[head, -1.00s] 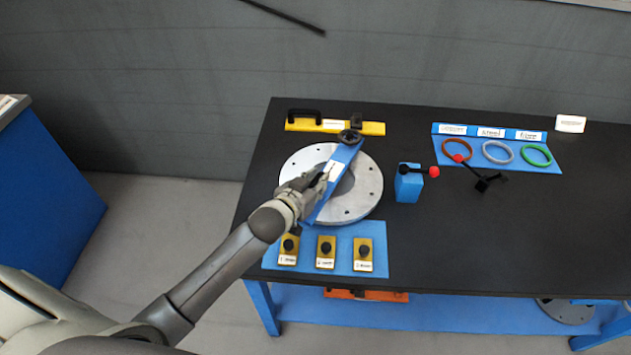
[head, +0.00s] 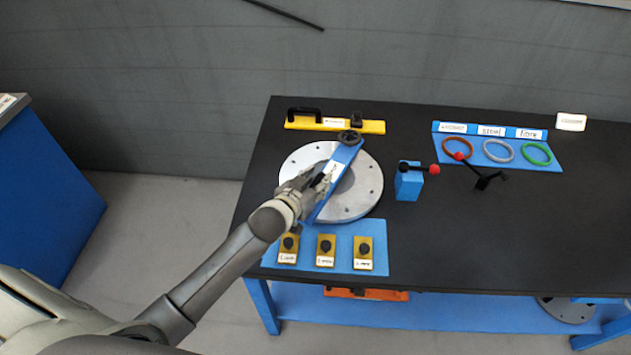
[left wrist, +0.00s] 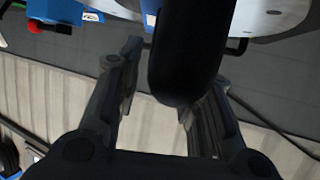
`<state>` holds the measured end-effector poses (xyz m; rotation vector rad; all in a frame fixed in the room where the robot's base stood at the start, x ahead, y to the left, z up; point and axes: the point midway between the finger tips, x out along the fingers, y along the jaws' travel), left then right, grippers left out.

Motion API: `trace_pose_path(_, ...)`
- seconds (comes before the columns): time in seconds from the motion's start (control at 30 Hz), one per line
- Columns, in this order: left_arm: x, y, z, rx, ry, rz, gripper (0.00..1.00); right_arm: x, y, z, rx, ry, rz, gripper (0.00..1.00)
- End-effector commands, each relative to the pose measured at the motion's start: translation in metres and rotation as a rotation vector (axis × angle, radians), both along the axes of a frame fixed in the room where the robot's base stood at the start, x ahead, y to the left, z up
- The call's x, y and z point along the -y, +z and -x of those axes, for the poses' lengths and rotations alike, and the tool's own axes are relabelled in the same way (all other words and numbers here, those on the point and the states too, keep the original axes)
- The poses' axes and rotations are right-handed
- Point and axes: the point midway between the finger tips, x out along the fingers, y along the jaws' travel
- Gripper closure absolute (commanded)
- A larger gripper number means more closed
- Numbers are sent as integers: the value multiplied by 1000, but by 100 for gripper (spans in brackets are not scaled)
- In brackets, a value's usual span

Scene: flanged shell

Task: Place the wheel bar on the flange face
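The wheel bar (head: 345,156) is a blue bar with a black wheel at its far end. It lies slanted across the grey, round flange face (head: 361,196) in the head view; whether it touches the face all along, I cannot tell. My left gripper (head: 318,186) is at the near part of the bar and hides some of it. In the left wrist view a thick black handle (left wrist: 188,50) stands between the two fingers (left wrist: 163,82). A gap shows between the left finger and the handle, so the gripper looks open around it. My right gripper is not in view.
A blue mat (head: 340,228) with several yellow blocks lies in front of the flange. A yellow plate (head: 374,127) with a black handle lies behind it. A blue block (head: 409,187) with a red-tipped lever stands to the right. Coloured rings (head: 497,151) lie farther right.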

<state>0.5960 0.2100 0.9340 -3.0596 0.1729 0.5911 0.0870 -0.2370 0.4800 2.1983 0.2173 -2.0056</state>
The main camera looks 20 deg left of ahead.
Motion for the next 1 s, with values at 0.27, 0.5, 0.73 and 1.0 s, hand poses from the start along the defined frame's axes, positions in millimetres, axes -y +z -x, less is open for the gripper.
trace_pose_path(0.27, 0, -3, 1, -6, 1, -1, 53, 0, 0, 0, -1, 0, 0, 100)
trace_pose_path(0.5, -1, -3, 9, -13, 1, -2, 53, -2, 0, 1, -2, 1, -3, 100)
trace_pose_path(0.73, -4, 11, 41, -11, 0, 0, 53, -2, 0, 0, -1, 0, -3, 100)
trace_pose_path(1.0, -10, 30, 86, -10, 0, -1, 53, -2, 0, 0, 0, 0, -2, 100)
